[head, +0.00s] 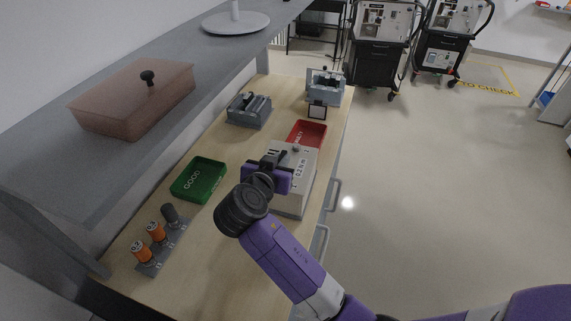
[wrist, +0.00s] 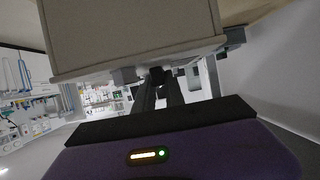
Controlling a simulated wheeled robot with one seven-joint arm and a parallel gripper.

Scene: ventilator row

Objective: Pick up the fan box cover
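A reddish-brown, see-through cover (head: 136,97) with a black knob on top sits on the grey shelf at upper left in the head view. It looks like the fan box cover. My gripper (head: 272,160) is well away from it, lower and to the right, over the bench at a pale box (head: 292,192). This box has markings and a small knob on top. A pale box face fills the top of the wrist view (wrist: 135,35), close beyond my dark fingers (wrist: 160,85). The fingers look close together there; whether they touch or hold anything is unclear. The cover is not recognisable in the wrist view.
A green GOOD tray (head: 198,180), a red tray (head: 308,133) and a rack with orange cylinders (head: 150,255) are on the bench. Grey devices (head: 249,111) stand farther back. The shelf (head: 60,165) overhangs the bench's left side. Open floor lies right.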

